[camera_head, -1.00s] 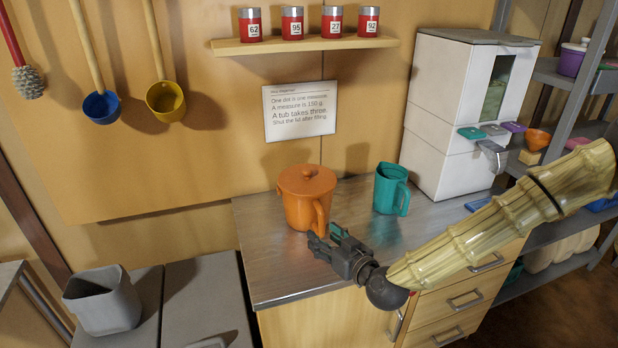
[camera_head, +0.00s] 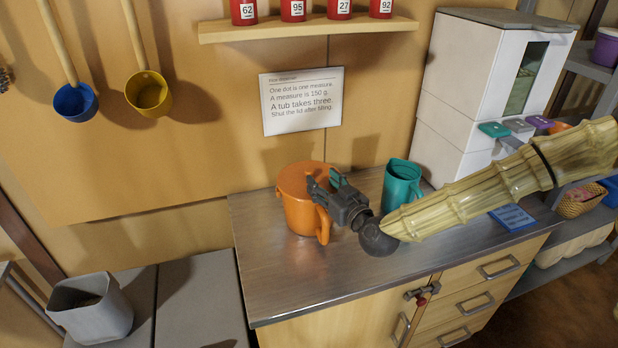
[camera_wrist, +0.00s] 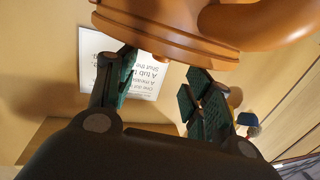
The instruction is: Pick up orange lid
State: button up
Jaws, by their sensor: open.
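The orange lid (camera_head: 297,176) sits on top of the orange jug (camera_head: 297,214), which stands upright on the metal counter with its handle toward the front right. My gripper (camera_head: 322,187) is at the right side of the lid, its fingers at about lid height and overlapping the lid's right part in the head view. In the wrist view, which is upside down, the lid's rim (camera_wrist: 165,44) and the jug's body and handle fill the top. The two open fingers (camera_wrist: 157,85) are apart with nothing between them. I cannot tell whether a finger touches the lid.
A teal jug (camera_head: 400,185) stands behind my wrist on the counter (camera_head: 290,275). A white dispenser (camera_head: 470,90) is at the back right. A wall sign (camera_head: 302,100) and a shelf of red jars (camera_head: 310,28) are above. The counter's front left is clear.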

aim_at(313, 173)
jog(key=shift+x, duration=1.15)
jog(key=shift+w+a+p, duration=0.2)
jog(key=shift+w+p, duration=0.1)
jog(key=shift+p, duration=0.2)
jog(key=shift+p+x, duration=1.15)
jog(key=shift+x, duration=1.1)
grip_shut()
